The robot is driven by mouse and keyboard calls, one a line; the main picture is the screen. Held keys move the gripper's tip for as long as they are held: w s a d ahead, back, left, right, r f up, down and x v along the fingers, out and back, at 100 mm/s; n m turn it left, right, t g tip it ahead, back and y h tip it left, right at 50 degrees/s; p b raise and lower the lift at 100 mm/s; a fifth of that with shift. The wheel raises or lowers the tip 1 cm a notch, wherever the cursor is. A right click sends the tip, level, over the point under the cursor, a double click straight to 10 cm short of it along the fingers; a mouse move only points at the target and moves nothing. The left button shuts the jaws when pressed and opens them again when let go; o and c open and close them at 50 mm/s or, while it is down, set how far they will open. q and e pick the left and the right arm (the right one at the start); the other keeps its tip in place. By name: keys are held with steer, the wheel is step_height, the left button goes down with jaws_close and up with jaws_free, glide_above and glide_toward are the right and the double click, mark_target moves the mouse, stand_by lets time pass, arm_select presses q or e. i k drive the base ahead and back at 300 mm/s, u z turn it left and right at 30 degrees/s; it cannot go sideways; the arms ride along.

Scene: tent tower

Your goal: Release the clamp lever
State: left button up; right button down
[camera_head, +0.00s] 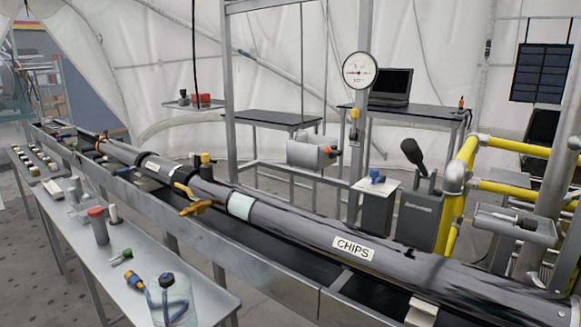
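A long dark grey pipe (300,226) labelled CHIPS lies on a metal trough, running from the far left to the lower right. A yellow-orange lever-like handle (196,207) sits against the pipe near the middle. A grey box (418,217) at the right carries a black-knobbed lever (412,153) that leans up and to the left. I cannot tell for sure which of these is the clamp lever. Neither of my grippers is in view.
A metal side table (205,292) at the front left holds a clear jug (172,300), a red-capped cylinder (97,225) and small tools. Yellow railings (510,188) stand at the right. A round gauge (360,69) and a laptop (390,87) are behind the pipe.

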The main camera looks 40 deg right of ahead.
mark_target(327, 150)
steer(key=z, duration=1.05)
steer(key=i, duration=0.7)
steer(key=z, duration=0.7)
steer(key=k, duration=0.5)
steer(key=z, duration=0.65)
steer(key=k, duration=0.85)
steer(key=z, duration=0.05)
steer(key=i, duration=0.85)
